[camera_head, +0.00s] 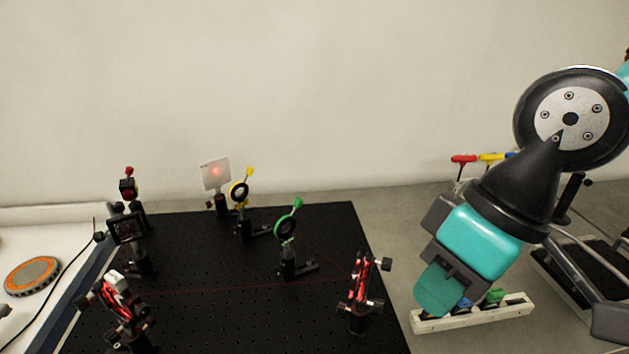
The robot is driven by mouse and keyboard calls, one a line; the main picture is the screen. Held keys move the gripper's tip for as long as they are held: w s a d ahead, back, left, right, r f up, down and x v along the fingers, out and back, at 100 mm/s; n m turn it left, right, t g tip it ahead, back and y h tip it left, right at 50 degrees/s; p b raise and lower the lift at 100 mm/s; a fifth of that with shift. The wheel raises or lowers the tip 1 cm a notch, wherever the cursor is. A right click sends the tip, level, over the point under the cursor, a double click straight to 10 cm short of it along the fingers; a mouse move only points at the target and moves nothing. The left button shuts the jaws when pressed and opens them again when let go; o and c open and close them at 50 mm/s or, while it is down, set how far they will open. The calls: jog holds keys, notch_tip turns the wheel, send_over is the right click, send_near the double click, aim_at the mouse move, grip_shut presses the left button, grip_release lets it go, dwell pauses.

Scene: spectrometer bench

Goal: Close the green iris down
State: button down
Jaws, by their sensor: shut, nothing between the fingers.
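The green iris (287,228) stands upright on a post near the middle of the black breadboard (210,300). It is a green ring with a dark centre, and its green lever (297,204) points up and to the right. Whether its opening is wide or narrow is too small to tell. My gripper (437,292) is shut and empty. It is to the right of the breadboard, well apart from the iris, above a white rack (475,315) that it partly hides.
A yellow iris (239,192) and a white card (215,174) with a red spot stand behind. A red-marked mount (361,285) stands on the breadboard between the green iris and my gripper. Other mounts (126,229) line the left side. Red and yellow-handled tools (463,159) are behind my arm.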

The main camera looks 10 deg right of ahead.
jog(key=shift+w, duration=0.45)
jog(key=w+a+m+g+y+p, duration=0.2)
jog(key=w+m+y+p, duration=0.25)
jog(key=w+m, duration=0.9)
jog(key=w+d+f+m+y+p, duration=0.2)
jog(key=w+m, duration=0.3)
jog(key=m, duration=0.3)
jog(key=w+d+f+m+y+p, duration=0.2)
jog(key=w+d+f+m+y, duration=0.2)
jog(key=m, duration=0.4)
jog(key=shift+w+d+y, duration=0.35)
jog(key=shift+w+d, duration=0.1)
jog(key=shift+w, duration=0.1)
